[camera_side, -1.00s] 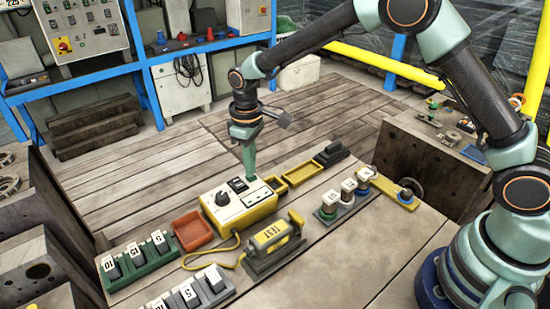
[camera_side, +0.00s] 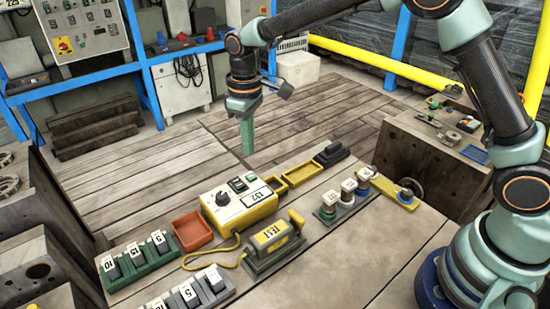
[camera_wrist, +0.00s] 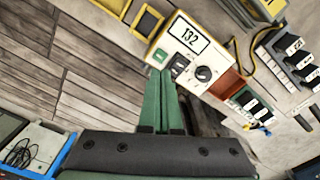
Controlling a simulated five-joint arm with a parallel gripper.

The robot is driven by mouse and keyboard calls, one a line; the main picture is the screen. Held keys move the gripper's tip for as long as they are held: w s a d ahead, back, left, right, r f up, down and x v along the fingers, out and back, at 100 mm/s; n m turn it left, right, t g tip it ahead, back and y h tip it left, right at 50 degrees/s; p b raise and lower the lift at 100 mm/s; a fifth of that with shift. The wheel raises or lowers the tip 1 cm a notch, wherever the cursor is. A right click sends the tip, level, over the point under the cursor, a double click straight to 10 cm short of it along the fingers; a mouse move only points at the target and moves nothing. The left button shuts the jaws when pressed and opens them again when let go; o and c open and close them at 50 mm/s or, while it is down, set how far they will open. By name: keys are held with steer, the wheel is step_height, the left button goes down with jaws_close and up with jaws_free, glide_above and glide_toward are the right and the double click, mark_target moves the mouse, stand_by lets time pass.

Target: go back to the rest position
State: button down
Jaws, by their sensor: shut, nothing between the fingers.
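My gripper (camera_side: 247,137) hangs above and behind the workbench in the side view, pointing down with its green fingers together and nothing between them. It is clear of the yellow box below it, a tester with a white face, a dark knob and the number 132 (camera_side: 238,204). In the wrist view my shut gripper (camera_wrist: 166,78) points towards the same tester (camera_wrist: 192,49), which shows a green and a black switch.
On the bench are a red tray (camera_side: 191,231), yellow trays (camera_side: 303,173), a TEST block (camera_side: 273,245), a green rack (camera_side: 140,264) and several numbered cylinders (camera_side: 347,188). Bare bench (camera_side: 345,250) lies at the front right. A yellow rail (camera_side: 380,64) runs behind.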

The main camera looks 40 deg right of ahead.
steer(key=s+d+r+m+t, duration=0.1)
steer(key=s+d+r, duration=0.2)
steer(key=d+r, duration=0.3)
steer(key=s+d+r+m+t, duration=0.2)
steer(key=s+d+r, duration=0.1)
steer(key=s, duration=0.4)
steer(key=s+d+r+m+t, duration=0.2)
steer(key=s+d+r+m, duration=0.1)
steer(key=s+d, duration=0.3)
steer(key=s, duration=0.2)
steer(key=shift+s+t, duration=0.3)
steer(key=shift+r, duration=0.1)
stand_by(1.1)
